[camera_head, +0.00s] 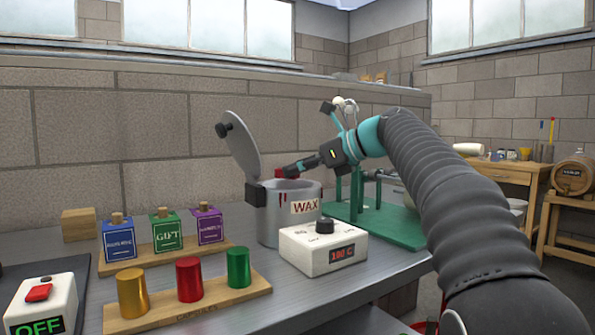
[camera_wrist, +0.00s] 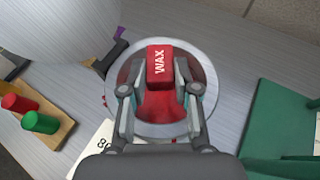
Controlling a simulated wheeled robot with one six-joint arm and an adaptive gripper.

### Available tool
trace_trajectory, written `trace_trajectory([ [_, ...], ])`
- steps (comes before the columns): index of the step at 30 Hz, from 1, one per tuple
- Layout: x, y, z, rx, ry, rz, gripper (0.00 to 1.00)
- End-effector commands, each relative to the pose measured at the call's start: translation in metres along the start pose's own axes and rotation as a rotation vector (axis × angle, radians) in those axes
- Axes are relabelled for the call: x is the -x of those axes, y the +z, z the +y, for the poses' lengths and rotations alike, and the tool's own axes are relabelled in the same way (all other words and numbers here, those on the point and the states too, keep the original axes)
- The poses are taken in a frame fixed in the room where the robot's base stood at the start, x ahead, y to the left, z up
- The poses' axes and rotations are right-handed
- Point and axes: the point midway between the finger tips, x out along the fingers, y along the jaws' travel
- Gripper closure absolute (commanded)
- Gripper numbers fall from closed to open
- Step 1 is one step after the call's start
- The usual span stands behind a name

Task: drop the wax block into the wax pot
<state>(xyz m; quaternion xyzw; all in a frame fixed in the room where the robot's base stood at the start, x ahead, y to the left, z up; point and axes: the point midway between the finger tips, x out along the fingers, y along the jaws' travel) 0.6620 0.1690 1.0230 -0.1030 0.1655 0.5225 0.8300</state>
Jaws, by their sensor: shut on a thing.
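The red wax block (camera_wrist: 159,68), lettered WAX, is held between the fingers of my gripper (camera_wrist: 160,95). In the head view my gripper (camera_head: 293,171) reaches in from the right, and a small part of the red block (camera_head: 279,173) shows at its tip. The grey wax pot (camera_head: 292,215) stands on the bench with red drips below its rim. Its lid (camera_head: 243,146) is tilted up at the left. In the wrist view the block is over the pot's round mouth, with red wax (camera_wrist: 137,77) inside. The exact height above the rim is hard to tell.
A white control box (camera_head: 316,248) reading 100 C stands before the pot. A green stand (camera_head: 378,226) is close on the right. Boards with labelled bottles (camera_head: 167,235) and coloured capsules (camera_head: 188,279) are at left. A white box with a red button (camera_head: 40,303) is front left.

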Motion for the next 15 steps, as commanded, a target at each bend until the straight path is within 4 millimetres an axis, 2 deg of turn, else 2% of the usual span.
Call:
trace_trajectory([
  [10, -0.0008, -0.0018, -0.0001, 0.0, 0.0, 0.0, 0.94],
  [11, -0.0008, -0.0018, 0.0, 0.0, 0.0, 0.0, 0.62],
  [13, -0.0008, -0.0019, 0.0, 0.0, 0.0, 0.0, 0.45],
  [14, -0.0008, -0.0019, 0.0, 0.0, 0.0, 0.0, 0.41],
  [15, -0.0009, -0.0019, 0.0, 0.0, 0.0, 0.0, 0.41],
])
